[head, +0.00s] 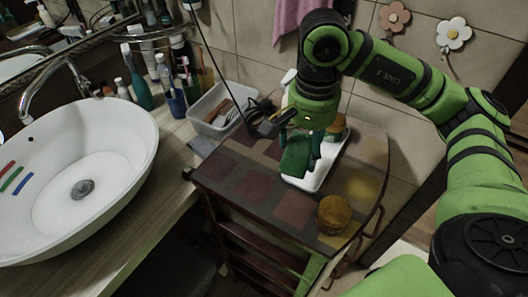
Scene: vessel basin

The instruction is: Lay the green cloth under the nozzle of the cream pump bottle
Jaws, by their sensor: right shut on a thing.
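The green cloth (296,158) hangs from my right gripper (304,137), which is shut on it above the wooden cabinet top. The cloth's lower end is over or near the left edge of a white tray (334,172); I cannot tell whether it touches. A pale, cream-coloured piece (288,78) shows behind my right gripper and may be the pump bottle. Its nozzle and body are hidden by the gripper. My left gripper is not in view.
An amber jar (332,214) stands at the front right of the cabinet top (250,187). A grey bin (222,111) with brushes and a dark cable sits left of the gripper. A white basin (110,150) fills the left. The cabinet's front left is clear.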

